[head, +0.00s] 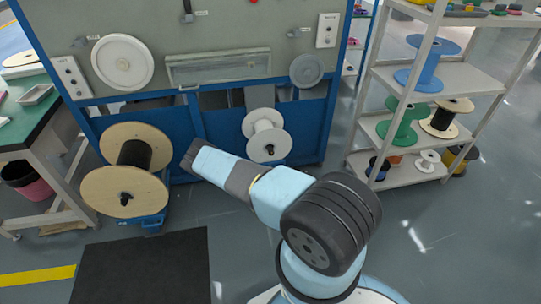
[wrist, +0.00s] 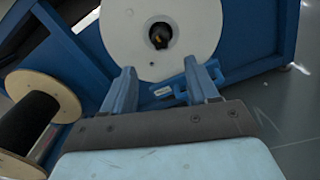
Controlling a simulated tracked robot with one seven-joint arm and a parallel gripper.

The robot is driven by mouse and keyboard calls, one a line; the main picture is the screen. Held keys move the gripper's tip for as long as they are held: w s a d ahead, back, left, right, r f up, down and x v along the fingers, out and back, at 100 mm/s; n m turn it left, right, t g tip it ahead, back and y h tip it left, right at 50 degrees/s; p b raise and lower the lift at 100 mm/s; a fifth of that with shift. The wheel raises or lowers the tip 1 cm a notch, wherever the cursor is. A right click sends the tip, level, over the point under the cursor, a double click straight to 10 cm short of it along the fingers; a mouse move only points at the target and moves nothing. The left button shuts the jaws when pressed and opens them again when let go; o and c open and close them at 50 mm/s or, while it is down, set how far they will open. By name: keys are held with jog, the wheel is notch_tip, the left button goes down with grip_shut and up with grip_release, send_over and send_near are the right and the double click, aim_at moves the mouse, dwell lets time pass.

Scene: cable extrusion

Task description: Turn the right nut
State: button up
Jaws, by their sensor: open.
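The right nut is a small dark knob at the hub of the white spool (head: 262,123) on the blue machine. The fingers do not appear to touch the nut. In the head view they cannot be made out clearly.
A large wooden spool (head: 102,190) with black cable and its own dark nut stands at left; it also shows in the wrist view (wrist: 65,88). A shelf (head: 397,171) with several spools stands right. A dark mat (head: 145,268) lies on the floor. Floor before the white spool is clear.

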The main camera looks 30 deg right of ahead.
aim_at(272, 154)
jog(key=x, duration=1.2)
